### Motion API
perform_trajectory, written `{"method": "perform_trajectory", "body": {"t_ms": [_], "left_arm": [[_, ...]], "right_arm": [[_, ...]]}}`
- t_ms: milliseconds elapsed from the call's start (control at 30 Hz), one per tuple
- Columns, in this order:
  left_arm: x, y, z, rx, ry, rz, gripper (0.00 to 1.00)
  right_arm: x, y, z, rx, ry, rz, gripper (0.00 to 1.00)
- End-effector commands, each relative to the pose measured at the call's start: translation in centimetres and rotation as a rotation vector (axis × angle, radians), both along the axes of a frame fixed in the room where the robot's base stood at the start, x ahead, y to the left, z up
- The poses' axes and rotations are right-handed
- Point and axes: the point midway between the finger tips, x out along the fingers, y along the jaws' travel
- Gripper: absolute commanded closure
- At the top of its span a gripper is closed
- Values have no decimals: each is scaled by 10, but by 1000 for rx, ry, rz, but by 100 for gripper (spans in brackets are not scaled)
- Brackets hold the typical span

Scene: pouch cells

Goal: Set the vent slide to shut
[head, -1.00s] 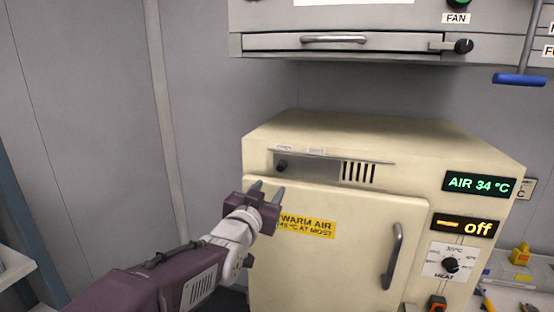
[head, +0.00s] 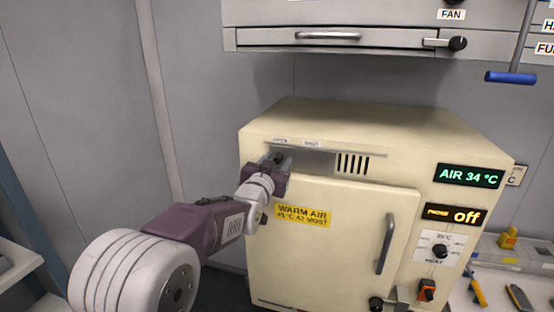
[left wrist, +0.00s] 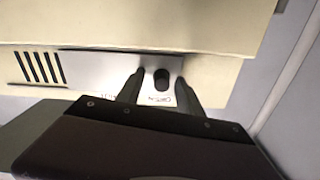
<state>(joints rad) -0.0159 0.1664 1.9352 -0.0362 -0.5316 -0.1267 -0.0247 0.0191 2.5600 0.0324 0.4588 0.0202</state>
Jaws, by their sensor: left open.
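The vent slide is a grey plate (head: 312,163) with a dark knob (head: 279,158) at its left end, set in the upper front of a cream warm-air oven (head: 350,125). The knob is at the left, under the label that seems to read OPEN, and the vent slots (head: 353,163) at the right show dark. A second label, blurred, sits to its right. My left gripper (head: 280,163) is open at the knob. In the left wrist view the knob (left wrist: 161,80) stands between the two open fingers (left wrist: 160,88), with small gaps on both sides. My right gripper is not in view.
The oven door (head: 340,235) is closed, with a handle (head: 385,243) at its right. Displays read AIR 34 °C (head: 470,176) and off (head: 453,215). A grey hood (head: 350,38) with a drawer-like front overhangs above. Tools lie on the bench at the right.

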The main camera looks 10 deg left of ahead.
Motion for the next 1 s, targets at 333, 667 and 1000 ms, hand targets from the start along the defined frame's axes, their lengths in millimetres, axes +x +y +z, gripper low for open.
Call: {"method": "perform_trajectory", "body": {"t_ms": [333, 667, 1000], "left_arm": [[0, 0, 0, 0, 1, 0, 100], [0, 0, 0, 0, 0, 0, 100], [0, 0, 0, 0, 0, 0, 100]], "right_arm": [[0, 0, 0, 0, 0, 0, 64], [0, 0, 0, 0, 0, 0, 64], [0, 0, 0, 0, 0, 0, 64]]}}
